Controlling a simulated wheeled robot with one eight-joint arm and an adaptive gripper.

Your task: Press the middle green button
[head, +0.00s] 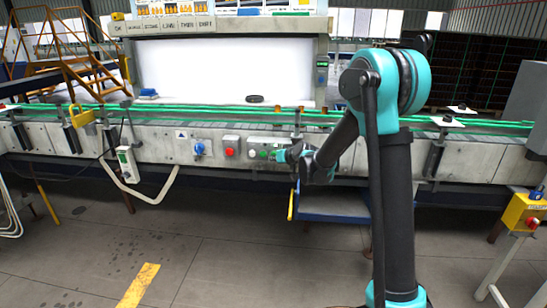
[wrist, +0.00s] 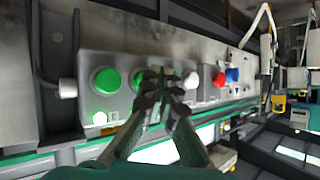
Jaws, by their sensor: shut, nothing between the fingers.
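A grey control box (wrist: 122,62) on the conveyor's side carries a row of buttons. In the wrist view, one large green button (wrist: 106,81) shows fully. A second green button (wrist: 138,78) is partly hidden behind my fingers, and a white button (wrist: 190,78) is to their right. My gripper (wrist: 168,84) is shut and empty, with its tips in front of the row between the second green button and the white one. Contact cannot be told. In the head view, my gripper (head: 281,154) covers the right part of the box, beside a green button (head: 263,153).
A red button (head: 230,152) and a blue switch (head: 199,149) sit on separate boxes to the left in the head view. The conveyor's green rails (head: 200,108) run above. A blue platform (head: 335,205) is below my gripper. The floor in front is open.

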